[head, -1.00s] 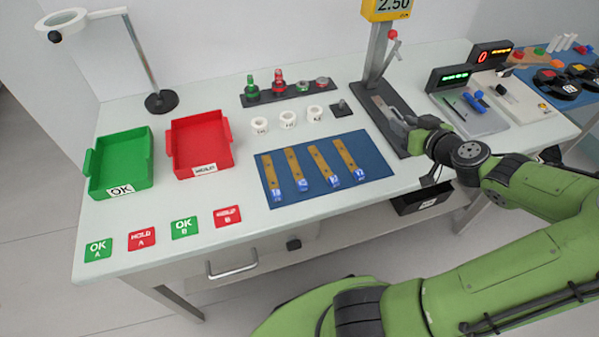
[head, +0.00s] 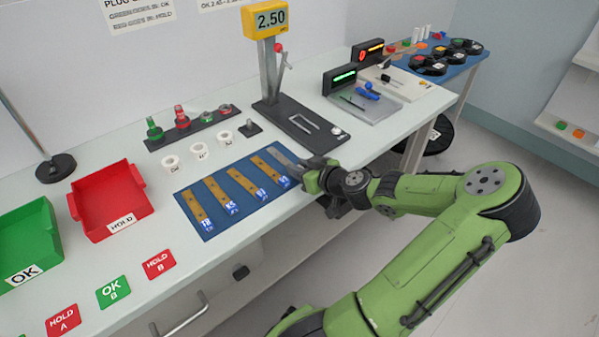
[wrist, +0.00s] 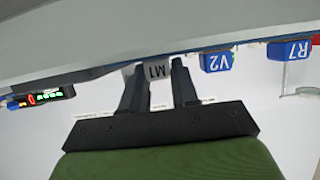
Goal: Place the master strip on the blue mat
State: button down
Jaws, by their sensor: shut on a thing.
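The master strip (head: 283,155) is a grey bar lying along the right end of the blue mat (head: 211,229), beside the rightmost tan strip. My gripper (head: 309,169) is shut on the tagged end at the mat's right edge. Whether the strip touches the mat or hovers just above it, I cannot tell. Several tan strips with blue tags lie side by side on the mat; tags V2 (wrist: 217,62) and R7 (wrist: 290,51) show in the wrist view.
The gauge stand (head: 268,70), reading 2.50, stands behind the mat. White rings (head: 198,151) and a dark rack of plugs (head: 190,127) lie behind the mat. A red HOLD tray (head: 113,205) and a green OK tray (head: 25,245) are at left.

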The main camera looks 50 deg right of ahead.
jog(key=shift+r, duration=0.15)
jog(key=c, duration=1.1)
grip_release()
jog(key=shift+s+r, duration=0.2)
jog(key=p+v, duration=0.3)
jog(key=v, duration=0.8)
jog(key=shift+s+a, duration=0.1)
jog(key=shift+s, duration=0.2)
